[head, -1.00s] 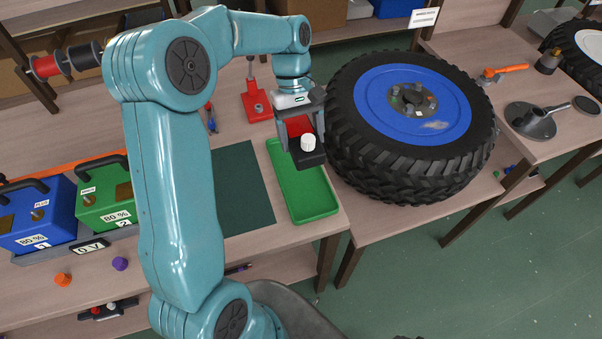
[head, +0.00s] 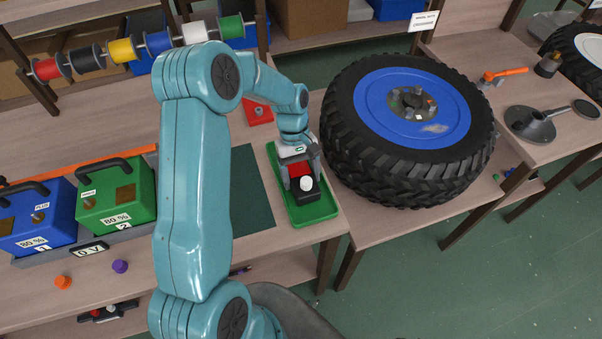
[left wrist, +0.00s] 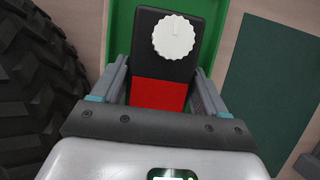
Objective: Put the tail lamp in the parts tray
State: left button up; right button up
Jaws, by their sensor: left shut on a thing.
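The tail lamp (head: 303,185) is a black block with a red part and a white knob on top. My left gripper (head: 301,178) is shut on it, one finger on each side. The lamp is inside the outline of the green parts tray (head: 283,208), low over its floor; I cannot tell whether it touches. In the left wrist view the lamp (left wrist: 163,65) sits between the fingers, red part nearest the gripper, with the green tray (left wrist: 121,30) behind it. My right gripper is not in view.
A large tyre with a blue rim (head: 414,100) stands close to the right of the tray. A dark green mat (head: 253,195) lies to its left. Blue (head: 38,218) and green (head: 115,200) battery boxes stand further left. Wire spools (head: 122,50) hang at the back.

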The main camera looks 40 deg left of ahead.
pick_arm(q)
jog(key=o, duration=0.9)
jog(key=shift+f, duration=0.15)
jog(key=shift+o, duration=0.2)
jog(key=v, duration=1.2)
jog(key=shift+r+b, duration=0.2)
jog(key=shift+b, duration=0.15)
jog(key=shift+w, duration=0.1)
jog(key=shift+r, duration=0.1)
